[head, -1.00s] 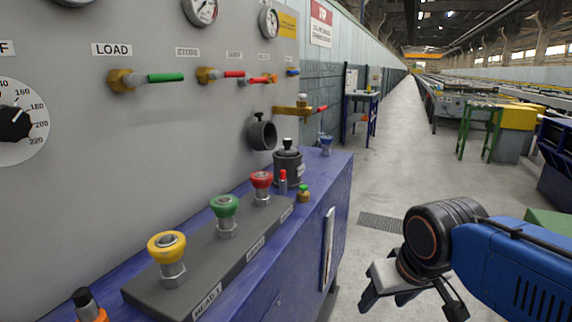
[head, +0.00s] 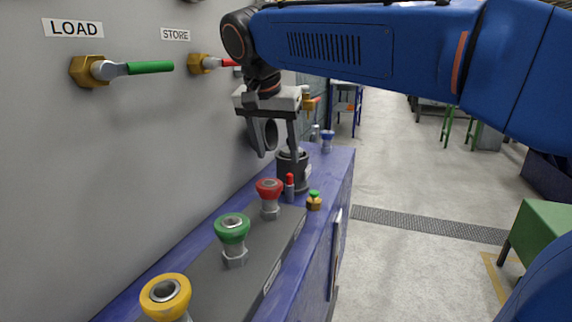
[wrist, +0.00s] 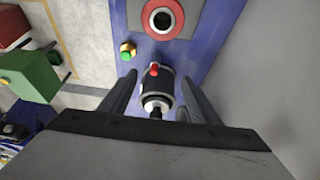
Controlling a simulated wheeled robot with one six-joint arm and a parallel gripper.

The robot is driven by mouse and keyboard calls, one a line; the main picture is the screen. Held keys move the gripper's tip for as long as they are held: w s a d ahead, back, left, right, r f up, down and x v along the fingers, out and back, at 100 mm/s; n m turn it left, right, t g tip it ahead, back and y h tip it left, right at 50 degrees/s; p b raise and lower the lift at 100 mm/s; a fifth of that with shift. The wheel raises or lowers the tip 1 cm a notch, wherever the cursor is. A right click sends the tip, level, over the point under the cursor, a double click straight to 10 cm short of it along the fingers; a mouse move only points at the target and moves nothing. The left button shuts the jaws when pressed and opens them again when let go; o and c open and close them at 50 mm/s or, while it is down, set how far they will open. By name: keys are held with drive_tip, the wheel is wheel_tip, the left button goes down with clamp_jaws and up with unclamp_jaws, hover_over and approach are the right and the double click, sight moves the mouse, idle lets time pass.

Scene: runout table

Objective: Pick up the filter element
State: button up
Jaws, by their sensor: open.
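In the wrist view the canister (wrist: 153,92) lies between the two open fingers of my gripper (wrist: 160,78). I cannot tell whether either finger touches it.
A small red-capped cylinder (head: 290,187) stands close in front of the canister. A brass fitting with a green top (head: 314,201) is beside it. A grey wall (head: 120,150) rises at left.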

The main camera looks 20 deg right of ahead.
drive_tip(key=w+d, duration=0.2)
drive_tip(key=w, duration=0.1)
drive_tip(key=w+d, duration=0.2)
drive_tip(key=w, duration=0.2)
drive_tip(key=w+d, duration=0.2)
drive_tip(key=w, duration=0.1)
drive_tip(key=shift+w+d+r, duration=0.1)
drive_tip(key=shift+w+d, duration=0.2)
drive_tip(key=shift+w, duration=0.05)
drive_tip(key=shift+x, duration=1.3)
drive_tip(key=shift+s+a, duration=0.1)
drive_tip(key=c, duration=1.3)
